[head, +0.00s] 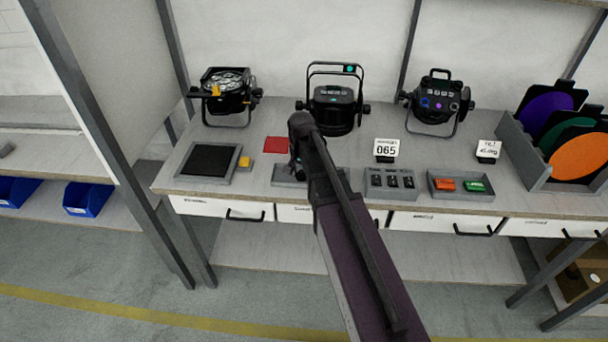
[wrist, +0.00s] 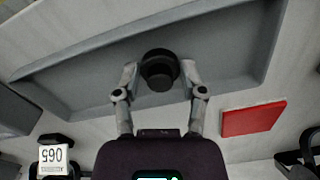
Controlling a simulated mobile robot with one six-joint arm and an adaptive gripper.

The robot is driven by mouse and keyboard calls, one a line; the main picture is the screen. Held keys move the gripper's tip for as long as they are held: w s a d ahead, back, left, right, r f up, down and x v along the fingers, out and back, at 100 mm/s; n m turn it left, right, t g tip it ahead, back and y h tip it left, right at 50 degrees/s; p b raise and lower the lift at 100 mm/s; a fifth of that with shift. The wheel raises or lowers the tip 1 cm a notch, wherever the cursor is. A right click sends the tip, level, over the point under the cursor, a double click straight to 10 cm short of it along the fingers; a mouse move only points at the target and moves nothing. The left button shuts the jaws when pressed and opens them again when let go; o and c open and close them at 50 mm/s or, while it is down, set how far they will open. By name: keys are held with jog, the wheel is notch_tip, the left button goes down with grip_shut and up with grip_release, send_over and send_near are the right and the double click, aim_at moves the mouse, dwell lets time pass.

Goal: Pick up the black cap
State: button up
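The black cap (wrist: 159,70) is a round, stepped piece in the grey tray (wrist: 85,70), seen in the wrist view. My gripper (wrist: 159,76) has its two fingers spread, one on each side of the cap, with the fingertips close to its sides. A narrow gap seems to show on each side; contact is not clear. In the head view, my arm covers much of the same tray (head: 283,182) and hides the cap.
A red square (head: 276,145) lies beside the tray. Stage lights (head: 333,107) stand behind. A sign (head: 386,148) stands right of my arm.

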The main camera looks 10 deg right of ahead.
aim_at(302, 172)
jog(key=shift+d+r, duration=0.1)
jog(key=shift+c, duration=0.2)
notch_tip(302, 172, up, 4)
jog(key=p, duration=0.3)
jog(key=shift+f+p, duration=0.25)
jog(key=shift+p, duration=0.1)
jog(key=s+r+p, duration=0.1)
jog(key=s, duration=1.5)
jog(key=shift+a, duration=0.45)
jog(key=shift+r, duration=0.1)
dwell(0.4)
